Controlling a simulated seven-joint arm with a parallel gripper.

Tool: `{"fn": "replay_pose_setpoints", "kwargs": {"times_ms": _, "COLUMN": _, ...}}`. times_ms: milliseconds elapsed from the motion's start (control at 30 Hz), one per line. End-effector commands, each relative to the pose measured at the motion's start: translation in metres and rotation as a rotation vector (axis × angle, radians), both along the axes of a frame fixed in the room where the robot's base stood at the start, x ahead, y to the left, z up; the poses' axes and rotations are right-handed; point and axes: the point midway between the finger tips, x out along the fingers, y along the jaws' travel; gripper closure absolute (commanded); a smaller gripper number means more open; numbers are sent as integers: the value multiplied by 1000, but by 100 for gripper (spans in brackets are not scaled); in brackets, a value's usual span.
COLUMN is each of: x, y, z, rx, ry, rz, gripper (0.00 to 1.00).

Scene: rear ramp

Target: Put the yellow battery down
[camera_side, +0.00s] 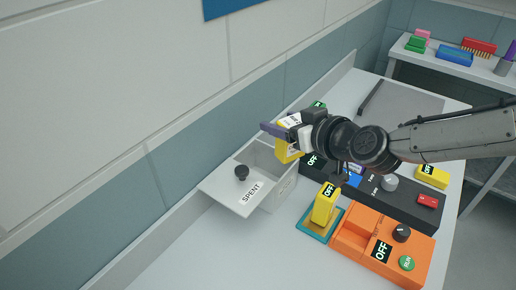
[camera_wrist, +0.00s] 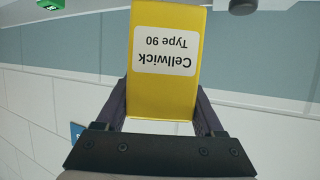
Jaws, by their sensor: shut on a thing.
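My gripper (camera_side: 285,134) is shut on a yellow battery (camera_side: 286,154), held at the back near the wall, above or just behind the grey SPENT box (camera_side: 284,188). From the side I cannot tell whether the battery touches the box. In the wrist view the battery (camera_wrist: 165,85) sits between the dark fingers of my gripper (camera_wrist: 163,100), its white label reading "Cellwick Type 90" upside down.
The SPENT box's lid (camera_side: 225,190), with a black knob, lies left of its opening. A yellow block (camera_side: 324,208) stands on a teal-edged pad. An orange unit (camera_side: 350,240) and a dark control panel (camera_side: 405,205) fill the right. The front left bench is clear.

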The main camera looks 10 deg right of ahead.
Motion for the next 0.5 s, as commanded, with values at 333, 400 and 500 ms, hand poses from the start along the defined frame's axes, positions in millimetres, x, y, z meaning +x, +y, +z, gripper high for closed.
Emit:
{"fn": "replay_pose_setpoints", "kwargs": {"times_ms": 333, "x": 48, "y": 34, "z": -48, "rx": 0, "ry": -4, "rz": -1, "gripper": 100}}
{"fn": "replay_pose_setpoints", "kwargs": {"times_ms": 400, "x": 53, "y": 37, "z": -55, "rx": 2, "ry": -4, "rz": -1, "gripper": 100}}
{"fn": "replay_pose_setpoints", "kwargs": {"times_ms": 500, "x": 57, "y": 40, "z": -60, "rx": 3, "ry": -5, "rz": -1, "gripper": 100}}
